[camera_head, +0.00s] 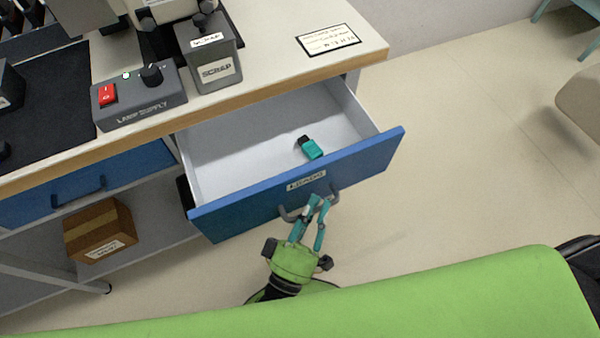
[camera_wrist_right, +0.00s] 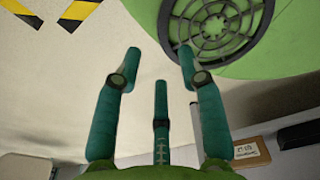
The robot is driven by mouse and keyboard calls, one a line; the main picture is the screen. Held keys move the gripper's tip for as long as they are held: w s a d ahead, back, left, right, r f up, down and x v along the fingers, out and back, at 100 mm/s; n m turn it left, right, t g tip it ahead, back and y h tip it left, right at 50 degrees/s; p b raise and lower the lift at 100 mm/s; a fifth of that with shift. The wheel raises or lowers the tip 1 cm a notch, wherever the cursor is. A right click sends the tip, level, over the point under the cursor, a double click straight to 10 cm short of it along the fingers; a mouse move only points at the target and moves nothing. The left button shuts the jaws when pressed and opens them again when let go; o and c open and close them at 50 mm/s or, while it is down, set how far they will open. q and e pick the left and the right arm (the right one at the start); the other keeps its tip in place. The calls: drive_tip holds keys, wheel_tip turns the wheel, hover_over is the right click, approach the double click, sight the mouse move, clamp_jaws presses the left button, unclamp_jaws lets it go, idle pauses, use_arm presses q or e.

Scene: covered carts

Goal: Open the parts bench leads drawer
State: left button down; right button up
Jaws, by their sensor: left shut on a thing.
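The blue leads drawer (camera_head: 300,188) with a "LEADS" label stands pulled out from under the bench top, showing its light grey inside. A small teal and black item (camera_head: 310,147) lies in it. My left gripper (camera_head: 318,203) is at the drawer front with its teal fingers shut on the grey bar handle (camera_head: 290,214). My right gripper (camera_wrist_right: 160,75) shows in the right wrist view with its fingers spread and nothing between them. It is not in the head view.
The bench top (camera_head: 270,98) holds a grey "SCRAP" box (camera_head: 211,60), a supply box with a red switch (camera_head: 138,97) and a framed card (camera_head: 328,40). A closed blue drawer (camera_head: 85,182) is at left. A cardboard box (camera_head: 99,230) sits on the lower shelf.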

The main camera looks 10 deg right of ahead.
use_arm(q)
drive_tip(key=s+d, duration=0.1)
drive_tip(key=s, duration=0.6)
drive_tip(key=shift+d, duration=0.4)
use_arm(e)
drive_tip(key=shift+a, duration=0.25)
use_arm(q)
drive_tip(key=shift+w, duration=0.1)
drive_tip(key=c, duration=1.4)
unclamp_jaws()
use_arm(e)
drive_tip(key=shift+w, duration=0.15)
drive_tip(key=shift+w+d, duration=0.1)
drive_tip(key=shift+w, duration=0.1)
use_arm(q)
drive_tip(key=v, duration=1.2)
drive_tip(key=shift+a, duration=0.1)
use_arm(e)
drive_tip(key=shift+s, duration=0.15)
use_arm(q)
drive_tip(key=shift+f, duration=0.1)
